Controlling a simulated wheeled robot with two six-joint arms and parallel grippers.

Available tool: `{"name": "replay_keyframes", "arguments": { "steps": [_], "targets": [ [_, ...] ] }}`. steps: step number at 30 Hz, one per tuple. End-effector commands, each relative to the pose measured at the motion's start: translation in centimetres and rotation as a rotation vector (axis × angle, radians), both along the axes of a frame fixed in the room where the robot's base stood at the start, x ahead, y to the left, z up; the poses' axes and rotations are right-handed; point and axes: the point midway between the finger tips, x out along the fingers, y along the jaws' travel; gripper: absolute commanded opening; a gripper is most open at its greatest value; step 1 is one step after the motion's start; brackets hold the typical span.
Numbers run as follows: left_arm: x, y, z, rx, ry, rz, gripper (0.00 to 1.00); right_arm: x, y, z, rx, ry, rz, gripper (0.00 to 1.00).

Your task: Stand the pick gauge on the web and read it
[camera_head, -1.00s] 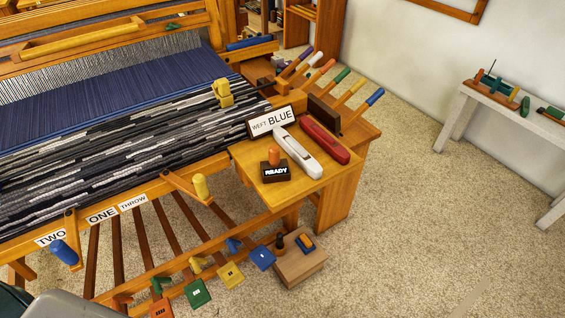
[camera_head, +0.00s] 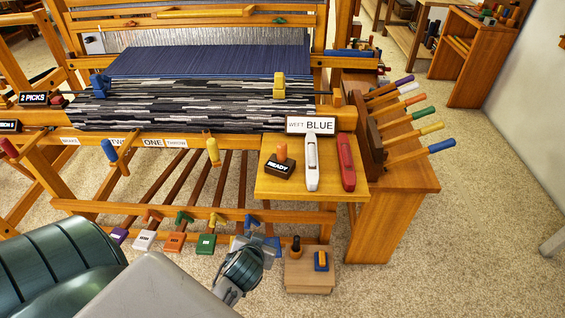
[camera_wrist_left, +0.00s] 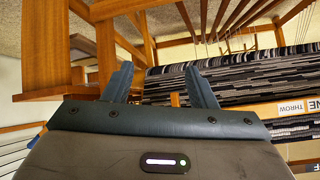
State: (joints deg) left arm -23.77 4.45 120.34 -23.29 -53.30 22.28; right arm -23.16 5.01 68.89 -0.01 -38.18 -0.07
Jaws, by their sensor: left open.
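The web (camera_head: 200,105) is a striped black, grey and white cloth across the loom, below the blue warp. It shows at the right in the left wrist view (camera_wrist_left: 240,82). I cannot tell for sure which object is the pick gauge. A small blue and yellow block (camera_head: 321,261) and a dark knob on an orange base (camera_head: 296,246) stand on a low wooden box. My left gripper (camera_head: 258,243) is low in front of the loom, left of that box and partly hidden by its wrist. In the left wrist view its two fingers (camera_wrist_left: 161,82) are apart with nothing between them.
A side shelf (camera_head: 265,187) holds a READY block (camera_head: 279,168), a white shuttle (camera_head: 312,165) and a red shuttle (camera_head: 346,165). Coloured handles (camera_head: 415,112) stick out at the right. Treadles (camera_head: 207,243) lie below the loom. Carpet at lower right is clear.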

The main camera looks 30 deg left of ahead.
Motion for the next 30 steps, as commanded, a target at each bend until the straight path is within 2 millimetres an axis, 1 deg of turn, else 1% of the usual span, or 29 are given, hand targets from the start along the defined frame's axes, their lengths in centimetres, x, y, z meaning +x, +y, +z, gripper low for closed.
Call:
{"name": "replay_keyframes", "arguments": {
  "steps": [1,2,3,5,6,7,9,15,21,24,27,30],
  "targets": [
    [0.3,0.2,2.6,0.006,-0.049,0.017,0.52,-0.3,0.1,-0.1,0.002,0.004,-0.001,0.36],
    [0.4,0.3,3.9,0.008,-0.075,0.029,0.52,-0.4,0.2,-0.2,0.002,0.006,-0.001,0.36],
    [0.5,0.4,5.7,0.011,-0.110,0.044,0.52,-0.5,0.3,-0.3,0.004,0.006,-0.002,0.36],
    [0.5,0.6,8.3,0.014,-0.162,0.066,0.52,-0.6,0.5,-0.3,0.007,0.004,-0.003,0.36],
    [0.5,0.8,10.2,0.017,-0.205,0.084,0.52,-0.6,0.7,-0.3,0.010,0.001,-0.005,0.36],
    [0.8,1.0,11.7,0.022,-0.251,0.097,0.52,-0.5,0.8,-0.4,0.012,-0.001,-0.005,0.36],
    [2.1,1.3,13.7,0.037,-0.354,0.112,0.52,-0.5,1.0,-0.5,0.013,-0.001,-0.006,0.36],
    [5.0,1.1,16.9,0.064,-0.561,0.096,0.52,-0.5,0.5,-0.6,0.007,0.004,-0.004,0.36],
    [7.0,0.4,19.2,0.077,-0.700,0.056,0.52,-0.2,-0.1,-0.4,-0.001,-0.001,0.000,0.36],
    [8.0,0.5,19.8,0.080,-0.728,0.043,0.52,0.0,-0.4,-0.1,-0.004,-0.009,0.001,0.36],
    [9.6,1.1,19.9,0.082,-0.731,0.040,0.52,-1.6,-0.3,-1.3,-0.001,0.006,-0.003,0.36],
    [11.0,1.8,19.9,0.082,-0.730,0.041,0.52,-2.5,-0.4,-2.0,0.000,0.007,-0.004,0.36]
  ]
}}
